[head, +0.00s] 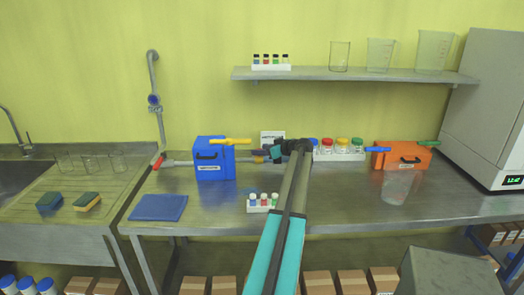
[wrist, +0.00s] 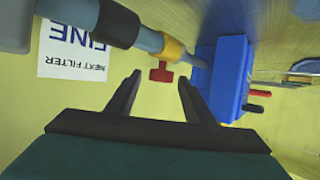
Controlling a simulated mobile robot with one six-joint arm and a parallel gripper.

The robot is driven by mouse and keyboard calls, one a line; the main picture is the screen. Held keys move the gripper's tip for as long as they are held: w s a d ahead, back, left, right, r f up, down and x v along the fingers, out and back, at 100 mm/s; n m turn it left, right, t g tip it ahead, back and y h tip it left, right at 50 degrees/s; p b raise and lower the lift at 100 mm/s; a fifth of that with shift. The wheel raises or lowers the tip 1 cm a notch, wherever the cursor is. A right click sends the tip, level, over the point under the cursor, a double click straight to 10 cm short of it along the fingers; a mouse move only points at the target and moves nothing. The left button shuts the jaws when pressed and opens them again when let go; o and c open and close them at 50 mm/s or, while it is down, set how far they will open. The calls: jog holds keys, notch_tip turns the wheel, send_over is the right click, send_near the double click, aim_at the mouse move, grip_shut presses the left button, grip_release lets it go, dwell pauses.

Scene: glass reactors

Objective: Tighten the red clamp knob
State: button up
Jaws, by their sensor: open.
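The red clamp knob (wrist: 160,72) shows in the wrist view as a small T shape below a yellow collar (wrist: 172,50) on a grey-blue pipe (wrist: 147,40). My gripper (wrist: 160,78) is open, its two dark fingers on either side of the knob in the picture. Gaps show on both sides, and no contact is visible. How far the knob is from the fingertips in depth I cannot tell. In the head view my gripper (head: 267,154) is at the pipe, right of the blue box (head: 214,171), and I cannot make out the knob there.
A blue box also shows beside the pipe in the wrist view (wrist: 222,78). A white printed card (wrist: 75,50) is behind the pipe. An orange box (head: 401,156) stands right.

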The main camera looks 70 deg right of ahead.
jog(key=c, duration=0.9)
jog(key=shift+w+a+f, duration=0.1)
jog(key=shift+a+f, duration=0.05)
jog(key=shift+c, duration=0.7)
